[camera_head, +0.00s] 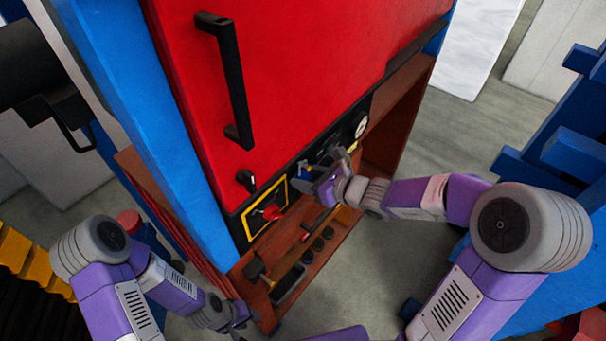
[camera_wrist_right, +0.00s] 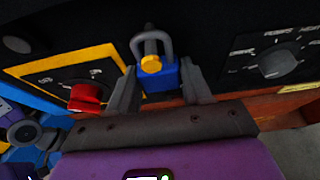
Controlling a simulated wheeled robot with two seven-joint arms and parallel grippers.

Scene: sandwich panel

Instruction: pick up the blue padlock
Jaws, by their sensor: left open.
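The blue padlock (camera_wrist_right: 160,80) has a grey shackle and a yellow round part on its front. It hangs upright on the dark panel strip, and a bit of it shows in the head view (camera_head: 304,170). My right gripper (camera_wrist_right: 160,85) is at the padlock, with one finger on each side of its body. Its fingers look apart, and I cannot make out firm contact. In the head view the right gripper (camera_head: 318,178) hides part of the padlock. My left gripper (camera_head: 240,318) is open and empty, low near the shelf's front corner.
A red switch (camera_wrist_right: 85,97) on a yellow plate is left of the padlock, a grey dial (camera_wrist_right: 280,60) right. Above is a red door (camera_head: 290,70) with a black handle (camera_head: 230,80). A brown shelf (camera_head: 330,245) below holds a hammer (camera_head: 257,270) and several dark round items.

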